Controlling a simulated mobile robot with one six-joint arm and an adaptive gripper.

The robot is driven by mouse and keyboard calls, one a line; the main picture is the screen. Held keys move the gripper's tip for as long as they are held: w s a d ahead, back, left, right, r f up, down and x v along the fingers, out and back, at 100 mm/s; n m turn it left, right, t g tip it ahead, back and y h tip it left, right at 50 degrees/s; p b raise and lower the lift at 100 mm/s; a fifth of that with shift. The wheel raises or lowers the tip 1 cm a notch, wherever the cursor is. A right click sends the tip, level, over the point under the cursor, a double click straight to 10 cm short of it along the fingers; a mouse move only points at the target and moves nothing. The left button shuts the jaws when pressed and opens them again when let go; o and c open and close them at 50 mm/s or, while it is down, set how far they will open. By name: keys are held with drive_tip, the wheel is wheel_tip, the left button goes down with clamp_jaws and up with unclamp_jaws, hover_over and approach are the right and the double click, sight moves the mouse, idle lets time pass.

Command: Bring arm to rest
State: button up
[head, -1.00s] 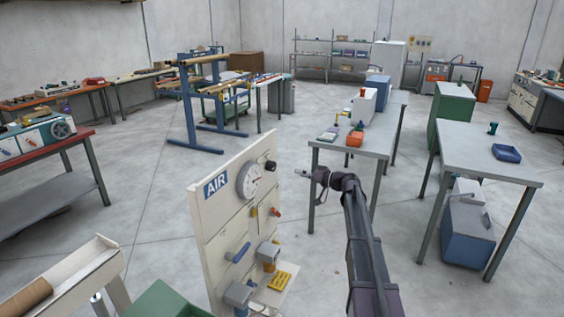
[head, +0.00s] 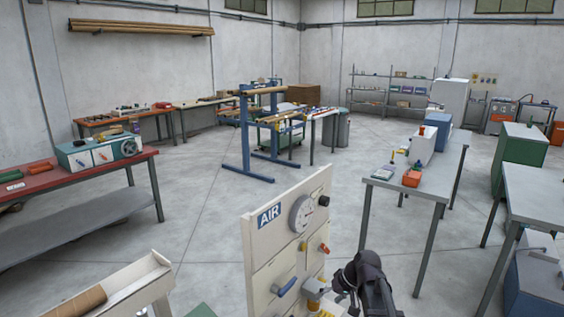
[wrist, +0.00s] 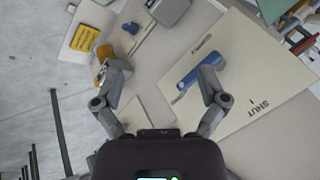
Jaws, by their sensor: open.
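My gripper (wrist: 158,82) is open in the wrist view, with nothing between its fingers. It also shows at the bottom of the head view (head: 342,290), just right of the cream AIR panel (head: 262,250); its fingers are small there. In the wrist view the panel face carries a blue lever handle (wrist: 198,74) beside the right finger and a "SHUT" label (wrist: 258,106). The handle looks apart from the finger, though the depth gap is hard to judge. An amber part (wrist: 103,55) is partly behind the left finger.
The panel has a gauge (head: 302,214) and a red-orange knob (head: 324,248). A yellow piece (wrist: 85,39) lies on a pale plate. A grey table (head: 420,172) stands to the right. A cream trough (head: 120,288) is at lower left. Open floor (head: 215,225) lies beyond the panel.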

drive_tip(key=s+d+f+m+g+h, duration=0.2)
drive_tip(key=s+h, duration=0.3)
drive_tip(key=s, duration=0.8)
drive_tip(key=shift+s+d+f+h, duration=0.2)
drive_tip(key=shift+d+f+h, duration=0.2)
drive_tip(key=shift+d, duration=0.1)
idle(2.9)
